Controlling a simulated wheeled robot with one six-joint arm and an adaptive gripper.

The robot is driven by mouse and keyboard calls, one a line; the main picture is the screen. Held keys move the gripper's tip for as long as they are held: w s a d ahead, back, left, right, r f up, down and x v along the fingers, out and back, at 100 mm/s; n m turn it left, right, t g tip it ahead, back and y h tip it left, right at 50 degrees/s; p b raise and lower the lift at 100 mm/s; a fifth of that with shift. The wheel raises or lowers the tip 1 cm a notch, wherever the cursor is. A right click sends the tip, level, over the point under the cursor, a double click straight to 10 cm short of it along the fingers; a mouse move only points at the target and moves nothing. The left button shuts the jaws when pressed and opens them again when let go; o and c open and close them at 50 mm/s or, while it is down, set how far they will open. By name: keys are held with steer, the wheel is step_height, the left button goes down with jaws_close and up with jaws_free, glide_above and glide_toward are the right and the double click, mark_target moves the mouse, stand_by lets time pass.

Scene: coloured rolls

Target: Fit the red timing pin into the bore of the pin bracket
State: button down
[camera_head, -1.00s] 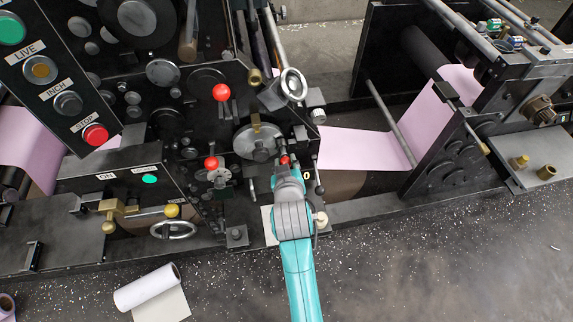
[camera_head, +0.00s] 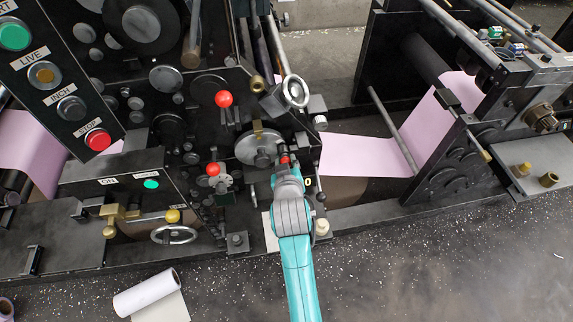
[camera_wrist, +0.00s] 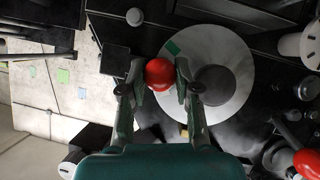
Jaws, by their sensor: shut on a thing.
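The red timing pin shows as a round red head (camera_wrist: 159,74) between my fingers in the wrist view. My gripper (camera_wrist: 158,80) is shut on it. In the head view a bit of red (camera_head: 284,160) shows at the tip of my gripper (camera_head: 286,165), in front of the dark machine face. A grey disc with a darker hub (camera_wrist: 215,85) lies just beyond the pin in the wrist view; it also shows in the head view (camera_head: 258,147). The pin's shaft is hidden behind its head. I cannot make out the pin bracket or its bore for sure.
Red-knobbed levers (camera_head: 223,99) and (camera_head: 213,169) stand left of my gripper. A handwheel (camera_head: 295,91) is above it. Pink web (camera_head: 365,155) runs to the right. A white roll (camera_head: 147,292) lies on the open floor (camera_head: 420,270) in front.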

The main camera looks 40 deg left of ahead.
steer(key=c, duration=0.7)
jaws_free()
steer(key=shift+c, duration=0.2)
steer(key=v, duration=1.2)
